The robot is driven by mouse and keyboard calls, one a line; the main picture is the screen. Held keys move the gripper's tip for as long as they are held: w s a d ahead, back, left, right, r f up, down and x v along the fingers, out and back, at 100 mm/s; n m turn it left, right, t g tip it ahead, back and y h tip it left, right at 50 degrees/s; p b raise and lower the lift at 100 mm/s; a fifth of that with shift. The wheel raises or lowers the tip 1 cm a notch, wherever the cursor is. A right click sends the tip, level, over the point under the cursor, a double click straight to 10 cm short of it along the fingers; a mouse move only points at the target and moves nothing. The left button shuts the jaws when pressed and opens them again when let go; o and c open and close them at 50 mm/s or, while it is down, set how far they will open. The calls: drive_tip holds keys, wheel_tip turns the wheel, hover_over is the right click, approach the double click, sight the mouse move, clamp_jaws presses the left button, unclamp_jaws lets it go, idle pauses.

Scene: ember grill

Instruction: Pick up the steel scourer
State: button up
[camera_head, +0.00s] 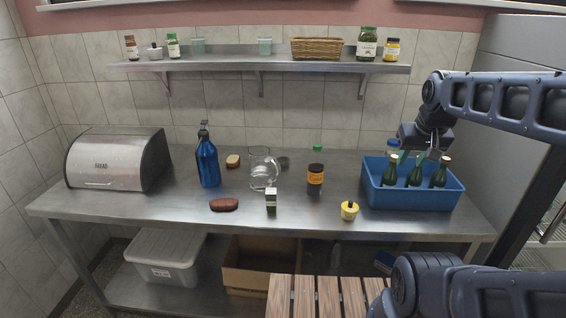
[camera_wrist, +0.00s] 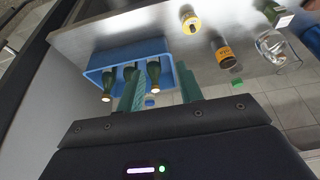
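A small dark grey roundish lump (camera_head: 283,162), which looks like the steel scourer, lies on the steel counter behind and right of the glass jars. It is small, so I cannot be sure of it. I cannot make it out in the wrist view. My gripper (camera_head: 420,157) hangs above the blue crate at the right, well to the right of the lump. In the wrist view its two teal fingers (camera_wrist: 160,70) are spread apart with nothing held between them.
The blue crate (camera_head: 414,200) holds several green bottles below my gripper. A shelf (camera_head: 230,62) runs above.

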idle(0.4)
drive_tip(key=o, duration=1.1)
drive_tip(key=shift+o, duration=0.2)
